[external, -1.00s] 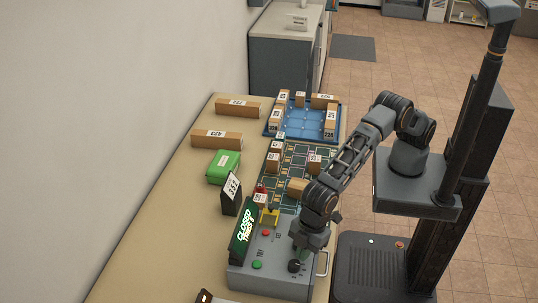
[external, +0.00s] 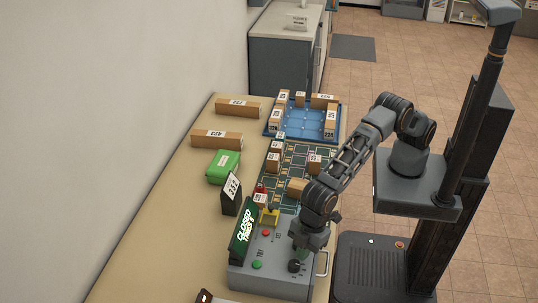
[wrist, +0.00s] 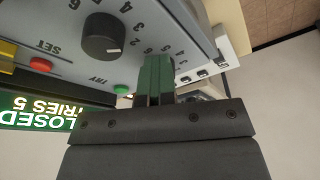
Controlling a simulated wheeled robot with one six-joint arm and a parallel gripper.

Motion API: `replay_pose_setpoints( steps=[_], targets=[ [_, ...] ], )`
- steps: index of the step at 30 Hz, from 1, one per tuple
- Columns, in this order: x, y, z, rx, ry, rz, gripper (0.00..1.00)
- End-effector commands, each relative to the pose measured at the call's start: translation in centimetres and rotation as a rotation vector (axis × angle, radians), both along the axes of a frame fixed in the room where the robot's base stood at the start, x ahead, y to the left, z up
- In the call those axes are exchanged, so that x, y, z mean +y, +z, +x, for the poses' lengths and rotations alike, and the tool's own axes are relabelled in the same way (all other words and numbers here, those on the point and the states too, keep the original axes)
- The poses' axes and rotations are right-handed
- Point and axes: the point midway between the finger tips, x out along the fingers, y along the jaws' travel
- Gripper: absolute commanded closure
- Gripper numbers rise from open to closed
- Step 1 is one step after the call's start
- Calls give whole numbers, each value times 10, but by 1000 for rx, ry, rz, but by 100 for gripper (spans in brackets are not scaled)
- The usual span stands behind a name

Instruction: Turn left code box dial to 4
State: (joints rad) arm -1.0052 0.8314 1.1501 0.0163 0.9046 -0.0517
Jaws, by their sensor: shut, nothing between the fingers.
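The grey code box (external: 270,285) lies at the near end of the table, with its "CLOSED TRIES 5" display (external: 243,233). Its left dial (external: 294,266) is a black knob on the side by the green button; its setting is too small to read in the external view. My gripper (external: 301,254) is shut and empty, its green fingers pointing down close beside that knob; whether they touch is unclear. In the wrist view the fingers (wrist: 154,72) cover part of a number ring, and the left knob is hidden. The other dial (wrist: 102,37) shows there with a white pointer mark.
The box has a red button (external: 265,232), a green button (external: 257,265) and a side handle (external: 322,263). A black numbered stand (external: 231,203), a green box (external: 223,167) and a blue tray (external: 310,125) lie farther up the table.

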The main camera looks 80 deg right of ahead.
Motion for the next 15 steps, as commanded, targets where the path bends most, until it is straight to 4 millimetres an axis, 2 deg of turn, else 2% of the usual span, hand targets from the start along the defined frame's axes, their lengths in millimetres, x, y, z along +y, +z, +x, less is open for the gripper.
replay_pose_setpoints(
  steps=[1,15],
  targets=[
    [-5,-11,2,8,-6,-17,100],
    [-7,-10,5,6,-8,-17,100]
  ],
)
